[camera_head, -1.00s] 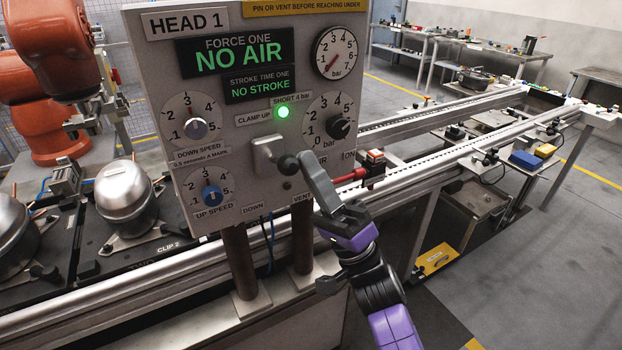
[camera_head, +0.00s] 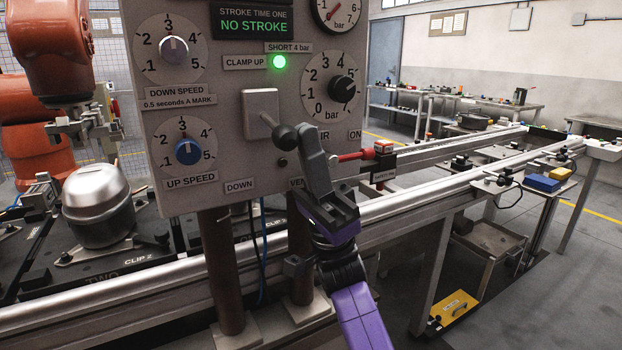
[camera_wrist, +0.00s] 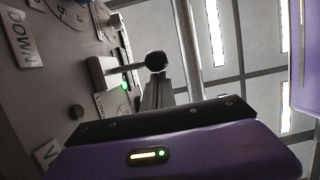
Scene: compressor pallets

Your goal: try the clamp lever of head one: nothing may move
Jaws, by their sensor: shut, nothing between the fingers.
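The HEAD 1 control panel (camera_head: 222,105) fills the middle of the head view. Its clamp lever has a pale square block (camera_head: 261,112) and a short stalk ending in a black ball knob (camera_head: 285,134), above the DOWN label. The knob also shows in the wrist view (camera_wrist: 155,62). My gripper (camera_head: 307,134) is shut and empty, its tips right beside the knob on the right. In the wrist view my fingertips (camera_wrist: 153,84) are close to the knob; I cannot tell whether they touch. The CLAMP UP lamp (camera_head: 279,62) is lit green, and the stroke display (camera_head: 254,20) reads NO STROKE.
Speed knobs (camera_head: 187,151) and a black pressure knob (camera_head: 342,88) surround the lever. A red handle (camera_head: 355,155) sticks out just right of my gripper. A rail (camera_head: 420,199) runs behind my arm. A metal compressor (camera_head: 98,204) and an orange robot (camera_head: 60,75) are at left.

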